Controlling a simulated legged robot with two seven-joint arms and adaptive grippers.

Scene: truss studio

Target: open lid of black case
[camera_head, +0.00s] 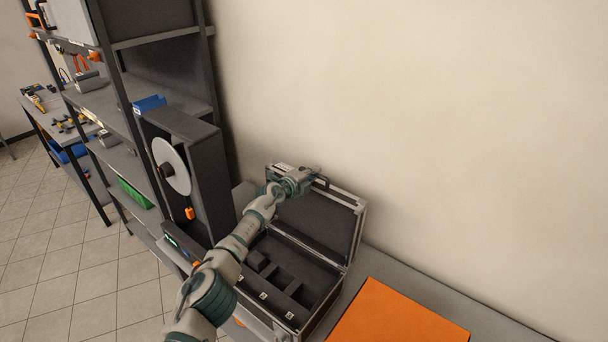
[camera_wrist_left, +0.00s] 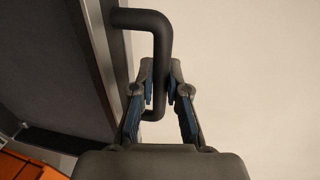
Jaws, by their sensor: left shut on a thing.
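The black case (camera_head: 326,305) stands on the grey table with its lid (camera_head: 325,222) raised upright at the back, near the wall. The open case shows a dark inside with dividers. My left gripper (camera_head: 318,178) is at the top edge of the lid. In the left wrist view, the fingers (camera_wrist_left: 160,88) are shut on a black bar handle (camera_wrist_left: 158,40) fixed to the lid's metal-framed edge (camera_wrist_left: 112,55). My left arm passes over the left side of the case and hides part of it. My right gripper is not in view.
An orange panel (camera_head: 395,315) lies on the table (camera_head: 440,302) to the right of the case. A dark shelf rack (camera_head: 128,95) and a box with a white disc (camera_head: 171,165) stand close on the left. The wall (camera_head: 430,130) is right behind the lid.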

